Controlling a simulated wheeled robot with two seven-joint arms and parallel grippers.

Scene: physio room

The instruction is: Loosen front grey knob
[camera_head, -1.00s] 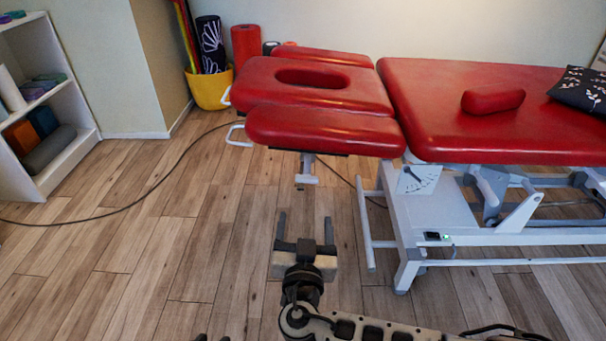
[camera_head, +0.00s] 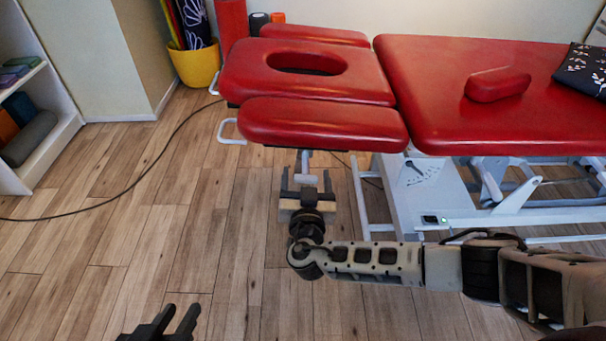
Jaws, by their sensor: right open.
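The red massage table has a front armrest pad (camera_head: 322,124) at its near left corner. A pale grey knob (camera_head: 306,180) hangs on a short post under this pad. My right gripper (camera_head: 305,172) is open just below the pad, its fingers pointing away from me, one on either side of the knob and post in the picture. I cannot tell whether the fingers touch the knob. My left gripper (camera_head: 183,307) is at the bottom edge, open and empty, well away from the table.
A white handle loop (camera_head: 230,132) sticks out left of the pad. White table legs and frame (camera_head: 361,198) stand right of my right gripper. A dark cable (camera_head: 150,190) crosses the wooden floor at left. A shelf (camera_head: 50,140) stands far left.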

